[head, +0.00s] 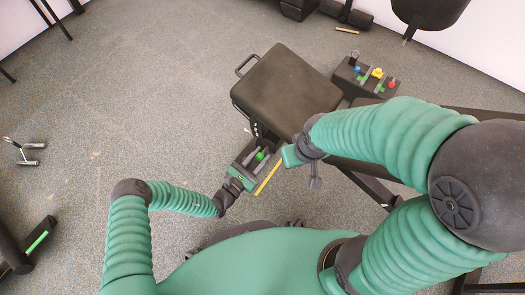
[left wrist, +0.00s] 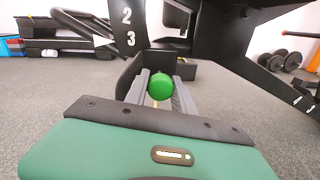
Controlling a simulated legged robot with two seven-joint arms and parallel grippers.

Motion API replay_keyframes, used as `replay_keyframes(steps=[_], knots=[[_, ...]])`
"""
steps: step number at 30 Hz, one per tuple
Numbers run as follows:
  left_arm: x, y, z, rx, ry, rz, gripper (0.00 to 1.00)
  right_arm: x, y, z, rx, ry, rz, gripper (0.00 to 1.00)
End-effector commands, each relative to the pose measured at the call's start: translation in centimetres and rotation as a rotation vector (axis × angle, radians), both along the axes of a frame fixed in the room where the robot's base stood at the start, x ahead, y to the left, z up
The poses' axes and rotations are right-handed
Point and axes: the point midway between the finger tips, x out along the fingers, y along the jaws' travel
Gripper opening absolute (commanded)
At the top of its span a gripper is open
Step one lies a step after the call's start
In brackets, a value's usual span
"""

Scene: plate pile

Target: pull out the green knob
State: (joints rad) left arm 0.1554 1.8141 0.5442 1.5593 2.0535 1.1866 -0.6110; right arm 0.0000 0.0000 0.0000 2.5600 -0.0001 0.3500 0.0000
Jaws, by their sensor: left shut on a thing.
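The green knob (head: 260,156) is a small round ball beside the black padded seat (head: 287,80). In the left wrist view the knob (left wrist: 160,87) sits between the two grey fingers of my left gripper (left wrist: 159,92), in front of a black frame with the numbers 2 and 3. My left gripper (head: 255,160) reaches in from the left and is shut on the knob.
A dark tray (head: 388,84) with small coloured items stands beyond the seat. Black frame bars (head: 372,187) run under my right arm. Grey floor (head: 160,100) is open on the left, with a small metal handle (head: 25,152) lying there.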

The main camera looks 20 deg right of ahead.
Motion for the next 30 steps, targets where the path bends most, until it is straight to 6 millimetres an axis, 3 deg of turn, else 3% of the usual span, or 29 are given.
replay_keyframes(steps=[1, 8, 9, 13, 23, 26, 30], knots=[[-0.3, 0.3, 0.2, 0.002, 0.004, 0.001, 0.00, 0.0, 0.0, 0.7, 0.000, -0.001, 0.000, 0.07], [-0.4, 0.4, -0.2, 0.003, 0.002, -0.001, 0.00, 0.0, 0.0, 0.4, 0.000, 0.000, 0.000, 0.07], [-0.4, 0.4, -0.2, 0.003, 0.003, -0.002, 0.34, 0.0, 0.0, 0.3, 0.000, 0.000, 0.000, 0.07], [-0.3, 0.3, -0.1, 0.001, 0.002, -0.002, 0.51, 0.0, 0.0, 0.3, 0.000, 0.000, 0.000, 0.07], [-0.4, 0.5, 0.0, 0.002, 0.001, -0.001, 0.52, 0.0, 0.0, 0.5, 0.000, 0.000, 0.000, 0.07], [-1.0, 1.4, 0.3, 0.002, 0.003, 0.000, 0.52, 0.0, 0.0, 1.4, 0.000, 0.000, 0.000, 0.07], [-2.8, 4.1, 0.6, 0.002, 0.004, 0.004, 0.52, 0.0, 0.0, 3.3, 0.000, 0.000, 0.000, 0.07]])
